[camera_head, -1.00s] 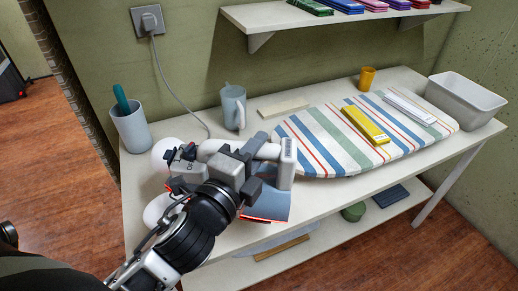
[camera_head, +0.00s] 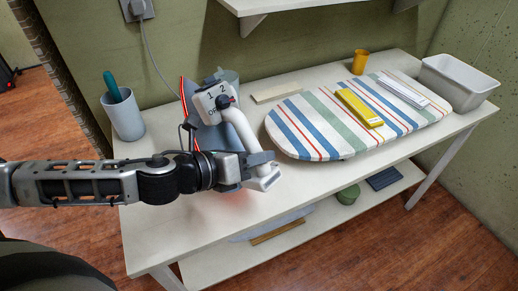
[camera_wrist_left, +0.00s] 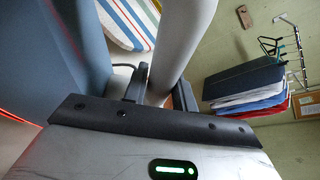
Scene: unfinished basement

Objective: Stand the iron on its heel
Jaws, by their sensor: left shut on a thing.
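The iron has a white handle (camera_head: 240,132), a white dial end (camera_head: 213,101) marked 1, 2 and OFF, and a blue-grey body (camera_head: 207,137) with a glowing red edge. It is steeply tilted, dial end up, over the left part of the table. My left gripper (camera_head: 256,168) is shut around the lower part of the handle. In the left wrist view the handle (camera_wrist_left: 184,40) passes between the fingers, with the blue body (camera_wrist_left: 55,60) beside it. Whether the iron touches the table cannot be told; its lower end is partly hidden. My right gripper is out of view.
A cup with a teal-handled thing (camera_head: 124,115) stands left of the iron. A striped ironing board (camera_head: 300,128) with a yellow item (camera_head: 358,108) lies to the right. A grey bin (camera_head: 458,85) is at the far right. The table's front left (camera_head: 170,235) is clear.

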